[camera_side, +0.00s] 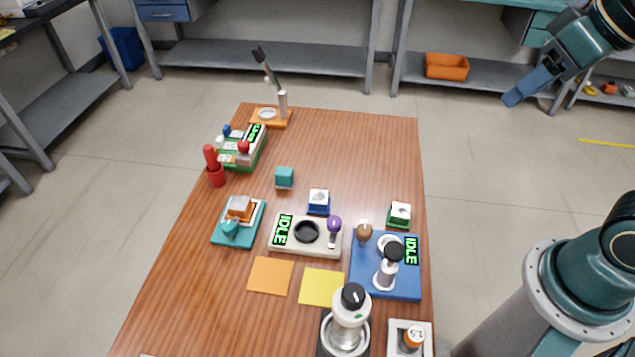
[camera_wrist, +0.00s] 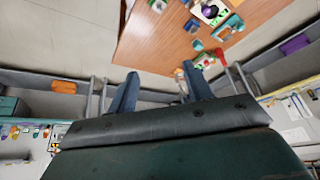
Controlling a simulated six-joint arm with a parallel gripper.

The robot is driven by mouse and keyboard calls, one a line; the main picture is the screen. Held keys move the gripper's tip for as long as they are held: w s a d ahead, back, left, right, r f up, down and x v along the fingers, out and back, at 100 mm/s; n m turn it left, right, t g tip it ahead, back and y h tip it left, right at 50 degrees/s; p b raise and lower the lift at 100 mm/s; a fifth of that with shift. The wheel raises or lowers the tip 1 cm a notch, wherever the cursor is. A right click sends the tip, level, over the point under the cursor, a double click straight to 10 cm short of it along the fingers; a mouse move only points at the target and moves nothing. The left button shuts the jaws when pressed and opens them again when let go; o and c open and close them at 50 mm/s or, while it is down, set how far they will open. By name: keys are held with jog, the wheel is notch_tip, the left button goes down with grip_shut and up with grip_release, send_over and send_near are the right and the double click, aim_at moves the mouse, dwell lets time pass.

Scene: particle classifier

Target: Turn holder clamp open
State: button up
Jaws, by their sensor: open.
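A small teal-based fixture (camera_side: 222,240) stands on the left half of the table. It carries an orange and white block (camera_side: 240,209) and a rounded teal knob (camera_side: 230,228). It looks like the holder with its clamp, but I cannot tell whether the clamp is open or closed. My gripper (camera_side: 513,97) is raised at the upper right, beyond the table's right edge and far from this fixture. In the wrist view my gripper (camera_wrist: 158,95) shows two blue fingers spread apart with nothing between them.
The wooden table (camera_side: 340,150) holds a cream IDLE device (camera_side: 290,250), a blue-based IDLE device (camera_side: 400,290), a red-handled tool in a cup (camera_side: 215,176), a teal cube (camera_side: 285,177) and a tall stand on an orange base (camera_side: 272,124). The table's far right is clear.

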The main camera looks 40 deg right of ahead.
jog(key=w+a+r+m+g, duration=0.1)
jog(key=w+a+r, duration=0.15)
jog(key=w, duration=0.35)
jog(key=w+a+r, duration=0.1)
jog(key=w+a, duration=0.3)
jog(key=w, duration=0.3)
jog(key=m+g, duration=0.2)
jog(key=g, duration=0.2)
send_over(228, 225)
notch_tip(228, 225, down, 25)
jog(key=shift+f, duration=0.15)
notch_tip(228, 225, down, 14)
jog(key=shift+r, duration=0.25)
jog(key=c, duration=1)
